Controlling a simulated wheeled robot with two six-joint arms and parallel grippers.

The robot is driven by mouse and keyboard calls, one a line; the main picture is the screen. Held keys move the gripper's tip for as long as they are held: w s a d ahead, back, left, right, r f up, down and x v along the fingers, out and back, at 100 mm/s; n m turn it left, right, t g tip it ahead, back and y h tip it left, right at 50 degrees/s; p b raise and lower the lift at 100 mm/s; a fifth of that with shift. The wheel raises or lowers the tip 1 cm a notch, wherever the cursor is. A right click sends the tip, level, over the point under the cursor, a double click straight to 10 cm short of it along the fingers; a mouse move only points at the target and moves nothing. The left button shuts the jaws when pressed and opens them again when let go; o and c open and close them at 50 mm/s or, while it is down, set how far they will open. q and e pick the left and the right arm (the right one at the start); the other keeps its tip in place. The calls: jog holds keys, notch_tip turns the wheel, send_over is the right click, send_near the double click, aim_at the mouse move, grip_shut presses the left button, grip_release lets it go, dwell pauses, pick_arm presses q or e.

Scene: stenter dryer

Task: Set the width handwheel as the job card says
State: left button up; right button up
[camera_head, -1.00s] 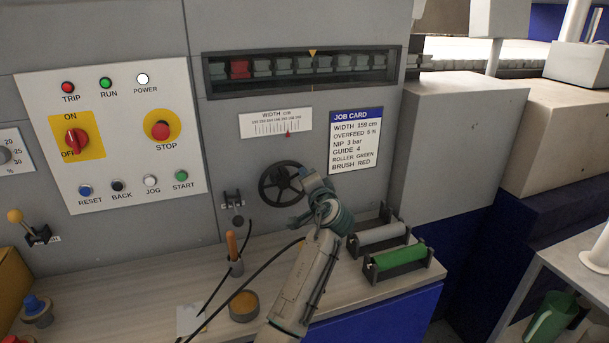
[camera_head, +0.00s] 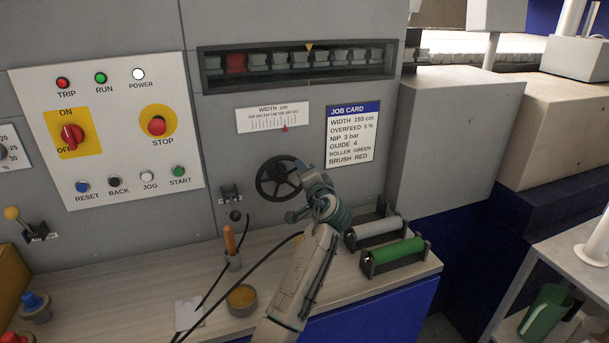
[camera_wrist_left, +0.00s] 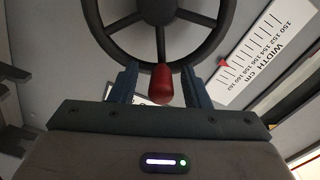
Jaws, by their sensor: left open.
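The black handwheel (camera_head: 279,178) is on the grey machine front, under the WIDTH cm scale (camera_head: 272,119). The scale's red pointer (camera_head: 285,128) sits right of its middle; the exact value is too small to read. My right gripper is not in view.
Grey and green rollers (camera_head: 398,252) in black holders lie on the bench right of my arm. An orange-handled tool (camera_head: 229,240) and a round tub (camera_head: 242,300) stand left of it. A control panel (camera_head: 105,135) with an emergency stop is at left.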

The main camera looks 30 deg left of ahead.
pick_arm(q)
jog(key=b+v, duration=0.3)
jog(key=v, duration=0.7)
jog(key=shift+s+d, duration=0.25)
jog(key=shift+s, duration=0.1)
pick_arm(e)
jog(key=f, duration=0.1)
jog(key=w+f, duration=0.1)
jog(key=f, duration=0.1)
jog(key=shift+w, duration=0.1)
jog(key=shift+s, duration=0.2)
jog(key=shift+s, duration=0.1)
